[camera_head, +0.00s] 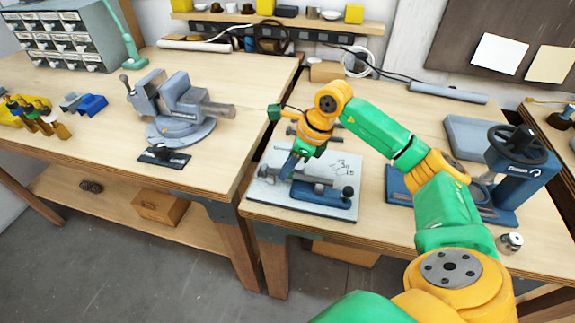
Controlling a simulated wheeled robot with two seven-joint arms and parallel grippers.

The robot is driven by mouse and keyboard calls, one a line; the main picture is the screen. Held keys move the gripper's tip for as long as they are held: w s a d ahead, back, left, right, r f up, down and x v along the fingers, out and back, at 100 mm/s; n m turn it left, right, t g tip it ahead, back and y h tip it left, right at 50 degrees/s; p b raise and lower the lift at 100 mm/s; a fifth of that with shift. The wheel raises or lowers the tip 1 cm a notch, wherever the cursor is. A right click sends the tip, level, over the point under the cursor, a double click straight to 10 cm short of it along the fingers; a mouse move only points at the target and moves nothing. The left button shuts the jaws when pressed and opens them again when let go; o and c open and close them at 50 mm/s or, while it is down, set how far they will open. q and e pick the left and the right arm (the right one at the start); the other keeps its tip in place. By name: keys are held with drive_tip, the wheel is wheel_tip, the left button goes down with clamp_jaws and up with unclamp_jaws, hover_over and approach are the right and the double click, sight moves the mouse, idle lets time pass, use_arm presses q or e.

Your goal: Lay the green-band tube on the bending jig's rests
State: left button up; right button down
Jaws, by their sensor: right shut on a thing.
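My right arm reaches in from the lower right, and its gripper (291,165) points down over a pale grey plate (262,193). On the plate are a blue fixture (322,197) with a dark knob and several small dark parts, which may be the bending jig. The fingers are small and partly hidden by the wrist. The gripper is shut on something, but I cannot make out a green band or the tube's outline. I cannot tell whether the held thing touches the fixture. My left gripper is not in view.
A grey vise (180,107) stands on the left bench, near small tools (37,115) and a drawer cabinet (62,40). A blue press with a black handwheel (513,148) stands right of the plate. A small metal cylinder (509,243) sits near the front edge.

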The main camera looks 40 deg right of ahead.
drive_tip(key=shift+f, duration=0.2)
idle(0.7)
drive_tip(key=c, duration=0.7)
unclamp_jaws()
drive_tip(key=shift+c, duration=0.2)
drive_tip(key=b+v, duration=0.1)
drive_tip(key=v, duration=0.6)
drive_tip(key=shift+s+r, duration=0.1)
drive_tip(key=shift+s, duration=0.05)
drive_tip(key=shift+r, duration=0.3)
drive_tip(key=p+v, duration=0.6)
drive_tip(key=v, duration=0.2)
drive_tip(key=shift+w+a+r+p, duration=0.2)
drive_tip(key=shift+w+r+p, duration=0.1)
drive_tip(key=shift+p, duration=0.1)
